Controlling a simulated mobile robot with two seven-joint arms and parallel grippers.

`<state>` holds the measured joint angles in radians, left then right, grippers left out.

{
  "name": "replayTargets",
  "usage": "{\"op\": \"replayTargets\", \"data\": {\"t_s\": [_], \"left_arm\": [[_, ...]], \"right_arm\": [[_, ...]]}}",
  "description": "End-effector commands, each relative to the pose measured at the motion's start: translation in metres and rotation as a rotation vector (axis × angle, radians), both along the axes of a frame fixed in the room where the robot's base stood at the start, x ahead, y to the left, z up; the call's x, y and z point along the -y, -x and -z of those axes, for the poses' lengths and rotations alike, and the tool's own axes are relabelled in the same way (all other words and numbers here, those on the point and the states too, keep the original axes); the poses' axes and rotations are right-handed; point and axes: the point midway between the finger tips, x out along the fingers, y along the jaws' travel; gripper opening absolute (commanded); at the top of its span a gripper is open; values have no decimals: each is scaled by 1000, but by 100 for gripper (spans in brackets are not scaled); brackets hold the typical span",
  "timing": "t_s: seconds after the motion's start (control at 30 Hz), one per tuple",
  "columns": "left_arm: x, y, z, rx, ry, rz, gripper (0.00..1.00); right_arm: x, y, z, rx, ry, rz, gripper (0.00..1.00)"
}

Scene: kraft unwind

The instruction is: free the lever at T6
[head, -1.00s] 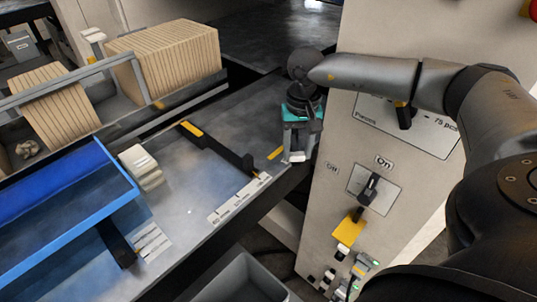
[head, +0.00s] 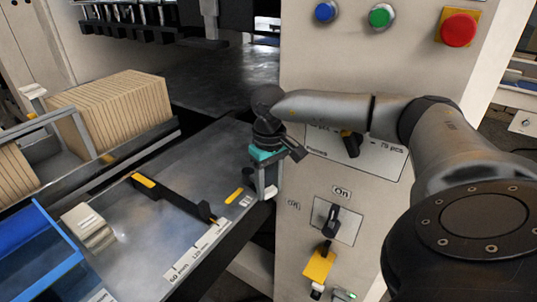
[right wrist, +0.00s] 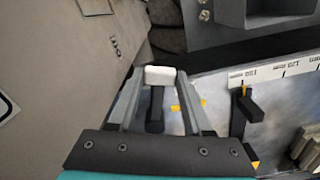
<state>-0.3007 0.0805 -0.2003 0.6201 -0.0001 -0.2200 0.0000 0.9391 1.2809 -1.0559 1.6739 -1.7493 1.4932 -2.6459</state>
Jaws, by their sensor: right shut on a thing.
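My right gripper (head: 267,186) points down at the right edge of the metal table, beside the control cabinet. In the right wrist view its two grey fingers (right wrist: 161,86) are shut on a small white block (right wrist: 160,74). A black bar (right wrist: 155,110) shows between the fingers, behind the block. I cannot tell whether block and bar are one lever. The white block also shows under the gripper in the head view (head: 271,192). No T6 mark is readable. My left gripper is not in view.
The cabinet (head: 290,235) stands close on the right, with an On switch (head: 331,217), a yellow part (head: 319,266) and coloured buttons above. A black stop bar (head: 172,197) lies on the table (head: 150,235). Cardboard stacks (head: 115,108) and a blue tray (head: 45,265) are at left.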

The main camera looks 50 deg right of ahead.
Motion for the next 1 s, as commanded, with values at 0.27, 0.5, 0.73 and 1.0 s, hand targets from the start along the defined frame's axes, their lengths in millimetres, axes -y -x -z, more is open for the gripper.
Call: {"op": "replayTargets", "data": {"t_s": [0.27, 0.5, 0.73, 1.0], "left_arm": [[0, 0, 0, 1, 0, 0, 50], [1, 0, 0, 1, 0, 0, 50], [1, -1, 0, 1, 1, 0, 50], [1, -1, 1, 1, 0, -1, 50]], "right_arm": [[1, -1, -1, 3, 1, 4, 55], [0, 0, -1, 1, 1, 3, 80], [0, 0, -1, 1, 1, 2, 80], [0, -1, -33, 7, 1, 3, 80]]}}
